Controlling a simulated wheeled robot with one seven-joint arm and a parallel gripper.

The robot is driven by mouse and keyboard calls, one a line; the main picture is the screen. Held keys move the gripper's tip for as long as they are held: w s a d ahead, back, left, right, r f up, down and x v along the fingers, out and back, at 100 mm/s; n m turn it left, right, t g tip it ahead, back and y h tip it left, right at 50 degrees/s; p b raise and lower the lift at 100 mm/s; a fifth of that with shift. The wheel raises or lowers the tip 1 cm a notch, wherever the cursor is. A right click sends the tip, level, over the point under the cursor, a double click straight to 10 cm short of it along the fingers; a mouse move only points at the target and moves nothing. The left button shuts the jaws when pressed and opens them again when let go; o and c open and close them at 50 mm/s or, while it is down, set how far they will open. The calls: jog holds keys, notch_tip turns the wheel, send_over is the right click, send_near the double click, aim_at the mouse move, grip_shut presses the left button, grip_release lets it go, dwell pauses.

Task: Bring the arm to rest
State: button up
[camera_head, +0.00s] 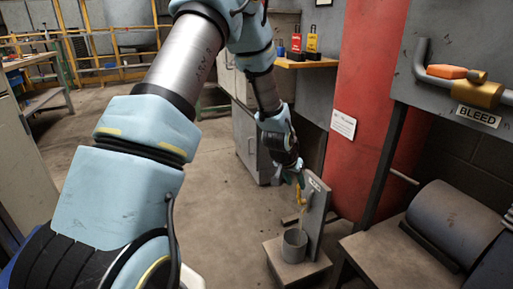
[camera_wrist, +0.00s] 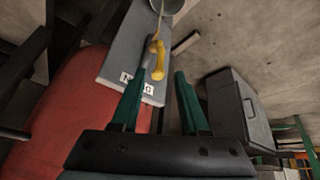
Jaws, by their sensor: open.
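My gripper (camera_head: 299,180) is at the end of my arm, low in front of a grey upright panel (camera_head: 317,205). In the wrist view the two green fingers of my gripper (camera_wrist: 158,100) are apart with nothing between them. A yellow handle (camera_wrist: 158,62) on the panel lies just beyond the fingertips, apart from them. The yellow handle also shows in the head view (camera_head: 299,196), just below the gripper. A small label (camera_wrist: 138,82) on the panel is partly hidden by a finger.
A grey bucket (camera_head: 294,246) stands on a low block (camera_head: 272,262) below the handle. A red column (camera_head: 366,110) is right of the gripper. A shelf (camera_head: 306,62) holds small padlocks. A "BLEED" sign (camera_head: 478,117) hangs at right.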

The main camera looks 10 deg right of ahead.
jog(key=s+a+r+n+y, duration=0.15)
jog(key=a+r, duration=0.25)
jog(key=a, duration=0.5)
jog(key=s+a+r+n+y, duration=0.1)
jog(key=s+a+r+n, duration=0.2)
jog(key=a, duration=0.5)
jog(key=s+a+r+n+y, duration=0.1)
jog(key=s+a+r, duration=0.1)
jog(key=a+r, duration=0.55)
jog(key=s+a+r+n+g, duration=0.2)
jog(key=s+a, duration=0.5)
jog(key=a, duration=0.2)
notch_tip(320, 180, up, 22)
jog(key=p, duration=2.3)
jog(key=shift+d+r+y+p, duration=0.2)
jog(key=shift+d+y+p, duration=0.1)
jog(key=shift+y, duration=0.05)
